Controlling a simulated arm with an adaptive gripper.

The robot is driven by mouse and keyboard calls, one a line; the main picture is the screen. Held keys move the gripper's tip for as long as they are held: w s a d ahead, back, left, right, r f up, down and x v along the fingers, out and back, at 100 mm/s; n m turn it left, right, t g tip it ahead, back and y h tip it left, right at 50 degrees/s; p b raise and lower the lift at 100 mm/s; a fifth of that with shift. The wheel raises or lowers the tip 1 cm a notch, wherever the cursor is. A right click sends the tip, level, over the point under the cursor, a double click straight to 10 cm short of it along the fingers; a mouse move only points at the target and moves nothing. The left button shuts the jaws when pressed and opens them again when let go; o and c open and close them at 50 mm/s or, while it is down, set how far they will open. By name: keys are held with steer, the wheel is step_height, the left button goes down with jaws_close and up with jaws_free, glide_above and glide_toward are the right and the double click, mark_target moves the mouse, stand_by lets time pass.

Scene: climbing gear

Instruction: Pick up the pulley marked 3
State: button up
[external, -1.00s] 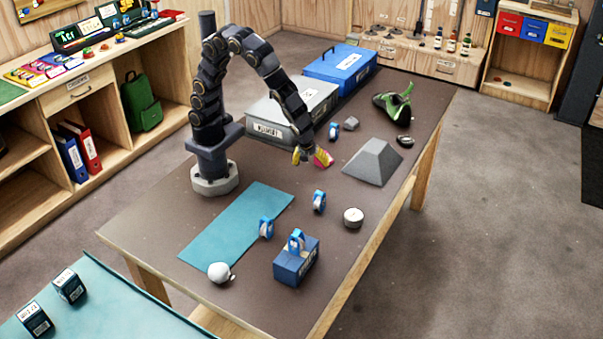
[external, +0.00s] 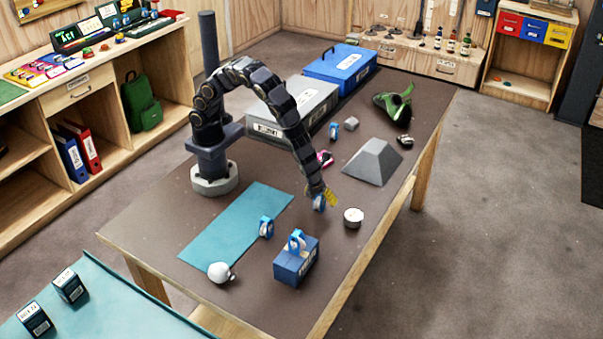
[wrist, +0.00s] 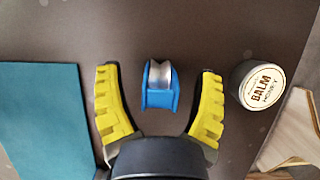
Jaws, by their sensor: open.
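My gripper (external: 326,198) is low over the table, right of the teal mat, with its yellow fingers spread. In the wrist view the open gripper (wrist: 158,72) has a blue pulley with a silver wheel (wrist: 159,85) between its fingers, with gaps on both sides. This pulley (external: 318,204) is partly hidden by the fingers in the external view. Other blue pulleys show there: one at the mat's edge (external: 266,228), one on a blue box (external: 297,240), one near the grey case (external: 333,130). I cannot read a number on any pulley.
A round balm tin (wrist: 262,84) stands close to the right finger. The teal mat (wrist: 40,115) lies left. A grey wedge-sided block (external: 372,162), a pink item (external: 325,158), a white ball-like item (external: 220,272) and a green shoe (external: 396,103) are also on the table.

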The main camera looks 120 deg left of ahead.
steer(key=shift+f, duration=0.15)
jaws_close()
